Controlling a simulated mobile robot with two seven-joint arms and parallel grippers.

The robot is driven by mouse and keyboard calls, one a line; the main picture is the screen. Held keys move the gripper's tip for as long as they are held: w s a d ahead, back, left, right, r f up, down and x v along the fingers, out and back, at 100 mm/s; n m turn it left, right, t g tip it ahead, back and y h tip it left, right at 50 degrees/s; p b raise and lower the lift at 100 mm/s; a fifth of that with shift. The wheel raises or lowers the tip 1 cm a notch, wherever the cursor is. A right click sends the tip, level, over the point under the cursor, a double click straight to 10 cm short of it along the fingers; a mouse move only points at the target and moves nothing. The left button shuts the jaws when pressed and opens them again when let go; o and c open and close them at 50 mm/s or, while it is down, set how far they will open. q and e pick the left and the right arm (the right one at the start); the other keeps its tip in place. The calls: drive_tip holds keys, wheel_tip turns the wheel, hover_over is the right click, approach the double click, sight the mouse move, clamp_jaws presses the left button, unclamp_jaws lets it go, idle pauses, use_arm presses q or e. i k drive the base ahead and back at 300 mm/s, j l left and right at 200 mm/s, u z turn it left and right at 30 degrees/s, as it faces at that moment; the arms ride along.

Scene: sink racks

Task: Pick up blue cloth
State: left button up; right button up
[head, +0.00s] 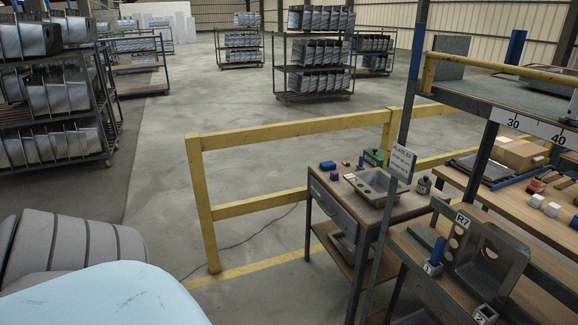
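A small blue item (327,165), which may be the blue cloth, lies at the back left of a small worktable (318,190). It is too small to tell whether it is folded cloth or a solid block. Another blue piece (438,251) stands upright on the nearer bench at the right, beside a grey metal part, and looks like a block. Neither of my grippers shows in the head view.
A metal sink (366,190) takes up much of the small table, with a green box (374,157) behind it. A yellow rail (290,130) stands behind and left of this table. A shelf post (385,225) stands in front. Open floor lies left.

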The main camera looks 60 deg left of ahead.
sight(328, 165)
drive_tip(key=u, duration=1.5)
drive_tip(key=i+z, duration=0.1)
drive_tip(key=z, duration=0.2)
drive_tip(key=i+j+z, duration=0.1)
drive_tip(key=z, duration=0.25)
drive_tip(key=i+j+z, duration=0.3)
drive_tip(key=i+j, duration=0.15)
drive_tip(key=j, duration=0.25)
drive_tip(key=i+j+z, duration=0.15)
drive_tip(key=j, duration=0.2)
drive_tip(key=i+j, duration=0.2)
drive_tip(key=j, duration=0.15)
drive_tip(key=i+j+z, duration=0.1)
drive_tip(key=j, duration=0.25)
drive_tip(key=i+j, duration=0.3)
